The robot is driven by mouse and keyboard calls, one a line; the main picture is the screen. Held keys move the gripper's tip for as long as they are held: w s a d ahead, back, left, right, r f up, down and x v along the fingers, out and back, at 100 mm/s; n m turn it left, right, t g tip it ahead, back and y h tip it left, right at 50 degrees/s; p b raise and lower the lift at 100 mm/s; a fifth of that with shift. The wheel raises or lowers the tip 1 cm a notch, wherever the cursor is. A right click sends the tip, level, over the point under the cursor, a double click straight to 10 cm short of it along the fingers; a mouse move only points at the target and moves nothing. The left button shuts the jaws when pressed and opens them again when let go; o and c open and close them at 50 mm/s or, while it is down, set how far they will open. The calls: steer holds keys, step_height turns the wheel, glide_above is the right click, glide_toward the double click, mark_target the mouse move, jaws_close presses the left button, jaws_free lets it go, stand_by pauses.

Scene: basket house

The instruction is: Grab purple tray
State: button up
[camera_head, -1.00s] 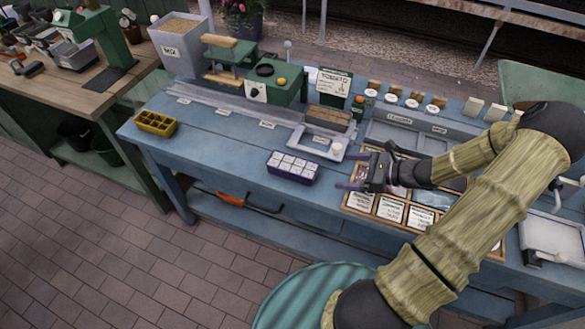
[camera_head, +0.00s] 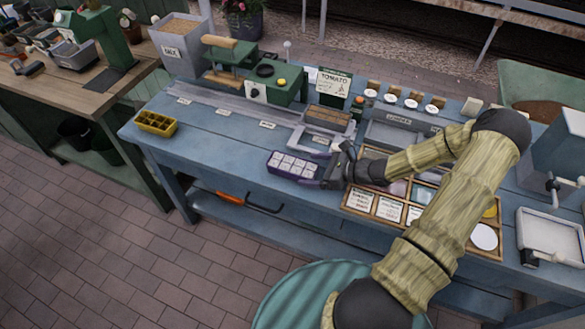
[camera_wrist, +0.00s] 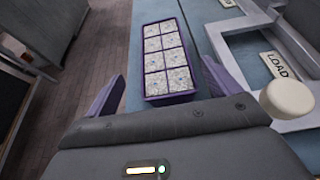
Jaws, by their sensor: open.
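The purple tray (camera_head: 292,165) sits on the blue bench near its front edge, its cells filled with pale speckled blocks. It also shows in the wrist view (camera_wrist: 168,97), straight ahead of my gripper (camera_wrist: 160,90). The gripper's purple fingers are open, one to each side of the tray's near end, and nothing is held. In the head view my gripper (camera_head: 325,168) is at the tray's right end. Whether the fingers touch the tray cannot be told.
A yellow tray (camera_head: 155,123) stands at the bench's left end. A metal frame (camera_head: 313,141) marked "LOAD" in the wrist view lies behind the purple tray. A wooden case of labelled compartments (camera_head: 375,205) is to the right. The bench left of the purple tray (camera_head: 215,150) is clear.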

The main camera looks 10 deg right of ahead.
mark_target(297, 166)
steer(key=shift+w, duration=0.1)
steer(key=shift+w+a, duration=0.2)
steer(key=shift+a, duration=0.1)
steer(key=x, duration=0.2)
steer(key=p+x, duration=0.1)
steer(key=x, duration=0.1)
steer(key=shift+w, duration=0.4)
steer(key=shift+r, duration=0.1)
steer(key=c, duration=1.2)
step_height(297, 166, up, 10)
